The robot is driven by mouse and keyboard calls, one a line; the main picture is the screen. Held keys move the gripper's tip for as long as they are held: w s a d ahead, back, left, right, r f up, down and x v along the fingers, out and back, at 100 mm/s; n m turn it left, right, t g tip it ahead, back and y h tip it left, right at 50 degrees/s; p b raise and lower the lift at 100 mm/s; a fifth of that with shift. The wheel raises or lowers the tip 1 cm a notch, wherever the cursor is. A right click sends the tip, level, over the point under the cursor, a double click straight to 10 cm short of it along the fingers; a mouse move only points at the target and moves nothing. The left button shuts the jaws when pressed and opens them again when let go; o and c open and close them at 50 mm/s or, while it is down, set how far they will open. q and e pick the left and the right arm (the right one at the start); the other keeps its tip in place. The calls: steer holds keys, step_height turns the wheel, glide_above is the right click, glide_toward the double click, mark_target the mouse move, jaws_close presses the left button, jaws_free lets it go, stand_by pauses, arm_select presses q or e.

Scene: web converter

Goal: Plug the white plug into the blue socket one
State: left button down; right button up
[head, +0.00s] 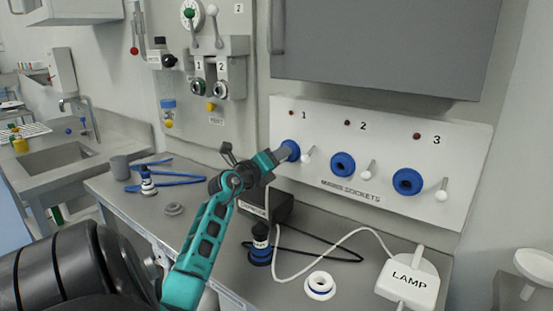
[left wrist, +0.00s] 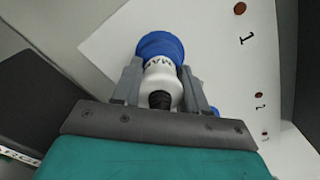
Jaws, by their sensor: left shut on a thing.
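My left gripper (head: 283,154) is at socket one on the white panel (head: 330,122) and is shut on the white plug (left wrist: 160,80). In the left wrist view its two fingers (left wrist: 160,85) lie on either side of the plug, which has dark lettering and a black cord end. The blue socket one (head: 291,149) is partly hidden by the gripper; it also shows in the left wrist view (left wrist: 160,45). The plug lines up with the blue ring and its front meets it; how deep it sits cannot be told. My right gripper is not in view.
Blue sockets two (head: 342,164) and three (head: 408,181) are empty, with white levers beside them. A white cord runs from the LAMP box (head: 408,282) towards my gripper. A grey cabinet (head: 385,45) hangs above.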

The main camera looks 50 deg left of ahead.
arm_select(q)
steer(key=c, duration=0.5)
jaws_free()
steer(key=v, duration=1.2)
steer(key=shift+s, duration=0.4)
steer(key=shift+d, duration=0.15)
